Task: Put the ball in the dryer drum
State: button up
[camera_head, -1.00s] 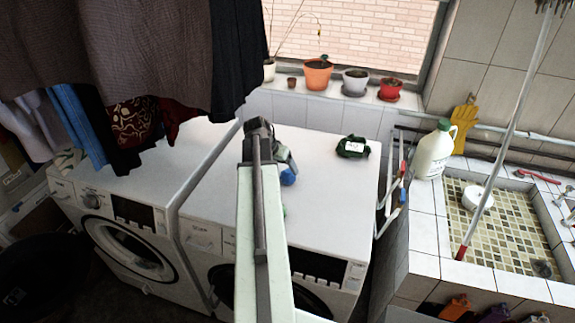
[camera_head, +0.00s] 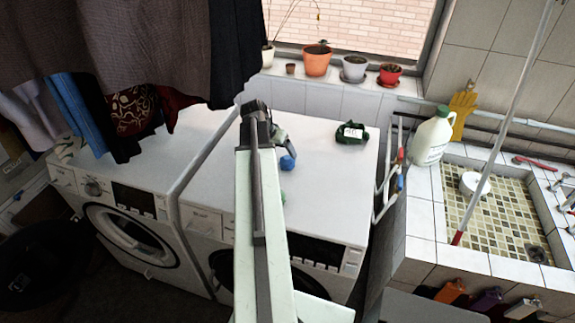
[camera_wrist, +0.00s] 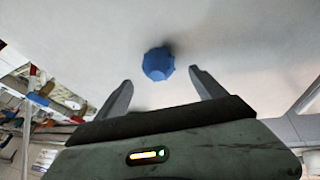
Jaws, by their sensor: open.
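A blue faceted ball (camera_head: 287,162) lies on the white top of the right-hand machine (camera_head: 330,185), just by the end of my arm. In the wrist view the ball (camera_wrist: 158,63) sits centred, at or slightly beyond the fingertips. My gripper (camera_wrist: 160,78) is open, one finger on each side of that line, and holds nothing. The right machine's round front door (camera_head: 222,272) is mostly hidden behind my arm. The left machine (camera_head: 125,185) has a round door (camera_head: 130,235) that looks shut. I cannot tell which machine is the dryer.
A green item (camera_head: 351,133) lies at the back of the right machine's top. Clothes (camera_head: 150,60) hang over the left machine. A tiled sink (camera_head: 495,215) and a white jug (camera_head: 431,140) are at right.

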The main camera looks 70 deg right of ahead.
aim_at(285, 158)
jog(key=shift+s+d+f, duration=0.1)
jog(key=shift+d+f, duration=0.15)
jog(key=shift+f, duration=0.3)
jog(key=b+x, duration=0.5)
jog(key=shift+a+f, duration=0.25)
jog(key=shift+s+r, duration=0.1)
jog(key=shift+r, duration=0.1)
jog(key=c, duration=1.6)
jog(key=shift+r, duration=0.1)
